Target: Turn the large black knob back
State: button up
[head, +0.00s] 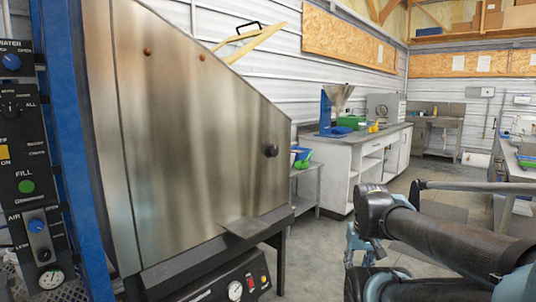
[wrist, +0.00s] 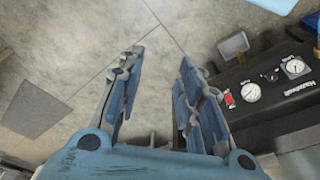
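A round black knob (head: 270,151) sticks out from the right part of the slanted steel hopper face (head: 190,130) in the head view. I cannot tell from the pictures which one the task means. My gripper (wrist: 158,60) shows in the wrist view with its two blue-grey fingers spread and nothing between them. It is over the concrete floor, left of the black gauge box, and apart from both knobs. In the head view my arm is at the lower right.
The black gauge box (head: 228,283) under the hopper has dials and a red switch (head: 250,283); its switch also shows in the wrist view (wrist: 228,98). The left panel has blue knobs (head: 11,61) and a green button (head: 26,186). A white bench (head: 345,172) stands behind. Floor is clear between.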

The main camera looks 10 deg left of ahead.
jog(key=shift+o, duration=0.6)
jog(key=shift+a, duration=0.15)
jog(key=o, duration=0.4)
jog(key=shift+s+a+r, duration=0.1)
jog(key=shift+s+r, duration=0.1)
jog(key=o, duration=0.4)
jog(key=w+a+r+m+y, duration=0.1)
jog(key=w+a+r, duration=0.1)
jog(key=w+a, duration=0.1)
jog(key=w+a+r+m+y, duration=0.2)
jog(key=w+a, duration=0.1)
jog(key=w+a+r+m+t+y, duration=0.1)
jog(key=w+a+r+m, duration=0.1)
jog(key=w+a, duration=0.1)
jog(key=shift+w+r+y, duration=0.2)
jog(key=shift+w+y, duration=0.1)
jog(key=shift+w, duration=0.25)
jog(key=shift+c, duration=0.2)
jog(key=m+t+y, duration=0.8)
jog(key=m+y, duration=0.2)
jog(key=m, duration=0.8)
send_near(275, 150)
jog(key=x, duration=1)
jog(key=shift+w+a+f, duration=0.1)
jog(key=shift+w, duration=0.15)
jog(key=c, duration=1.1)
